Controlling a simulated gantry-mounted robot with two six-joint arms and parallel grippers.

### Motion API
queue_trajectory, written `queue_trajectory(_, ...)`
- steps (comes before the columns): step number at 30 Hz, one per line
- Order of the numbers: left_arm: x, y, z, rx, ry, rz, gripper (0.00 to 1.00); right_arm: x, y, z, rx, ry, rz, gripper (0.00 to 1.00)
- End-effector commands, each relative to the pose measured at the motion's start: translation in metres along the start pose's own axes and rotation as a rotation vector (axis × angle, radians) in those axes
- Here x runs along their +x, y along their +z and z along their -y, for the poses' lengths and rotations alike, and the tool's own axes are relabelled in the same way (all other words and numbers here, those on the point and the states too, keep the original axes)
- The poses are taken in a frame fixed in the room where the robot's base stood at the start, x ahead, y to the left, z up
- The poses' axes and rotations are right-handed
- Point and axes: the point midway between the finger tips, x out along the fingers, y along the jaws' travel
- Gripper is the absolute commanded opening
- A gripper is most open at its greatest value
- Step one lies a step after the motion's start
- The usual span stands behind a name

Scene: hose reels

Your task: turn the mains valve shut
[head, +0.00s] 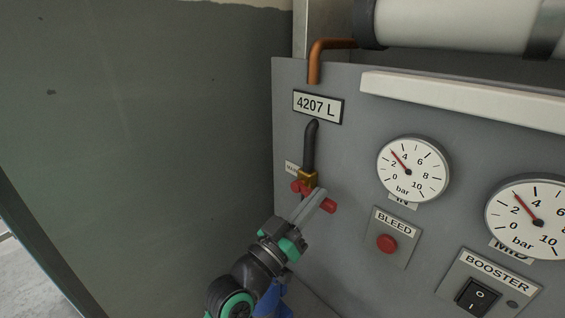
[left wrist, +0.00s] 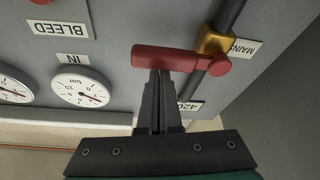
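The mains valve has a brass body (head: 308,179) on a dark vertical hose, and the body also shows in the left wrist view (left wrist: 215,41). Its red lever (head: 329,206) lies across the hose at a slant, its free end to the lower right in the head view. In the left wrist view the lever (left wrist: 165,59) spans the upper middle. My left gripper (head: 322,194) is at the lever, its fingers crossing it in the head view. The fingers (left wrist: 160,75) look closed together with nothing between them. Their tips are at the lever; contact is unclear. My right gripper is out of view.
On the grey panel (head: 350,110), right of the valve, are the IN gauge (head: 413,168), another gauge (head: 532,217), a red BLEED button (head: 386,243) and a BOOSTER switch (head: 478,297). A dark wall (head: 150,140) stands left.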

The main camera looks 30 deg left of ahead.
Motion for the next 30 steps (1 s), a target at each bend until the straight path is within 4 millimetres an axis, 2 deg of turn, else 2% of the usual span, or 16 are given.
queue_trajectory(2, 0.001, -0.002, -0.001, -0.001, 0.000, 0.005, 0.00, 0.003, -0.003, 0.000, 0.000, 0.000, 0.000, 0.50)
queue_trajectory(5, 0.006, -0.016, -0.005, -0.001, 0.001, 0.004, 0.00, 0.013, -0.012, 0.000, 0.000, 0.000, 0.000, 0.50)
queue_trajectory(9, 0.018, -0.047, -0.014, -0.001, 0.003, 0.002, 0.00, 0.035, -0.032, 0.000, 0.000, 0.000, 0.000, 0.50)
queue_trajectory(11, -0.003, -0.036, -0.008, -0.001, -0.001, 0.004, 0.00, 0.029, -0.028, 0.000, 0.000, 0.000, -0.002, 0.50)
queue_trajectory(15, -0.042, -0.036, -0.005, 0.000, -0.001, 0.003, 0.00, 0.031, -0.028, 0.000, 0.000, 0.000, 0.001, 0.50)
queue_trajectory(19, -0.069, -0.036, -0.003, 0.000, -0.001, 0.002, 0.00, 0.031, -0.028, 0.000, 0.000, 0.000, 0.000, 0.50)
queue_trajectory(24, -0.085, -0.037, -0.002, 0.000, 0.002, 0.001, 0.00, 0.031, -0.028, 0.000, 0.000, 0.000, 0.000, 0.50)
queue_trajectory(30, -0.087, -0.037, -0.002, 0.000, 0.002, 0.001, 0.00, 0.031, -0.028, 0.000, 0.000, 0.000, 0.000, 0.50)
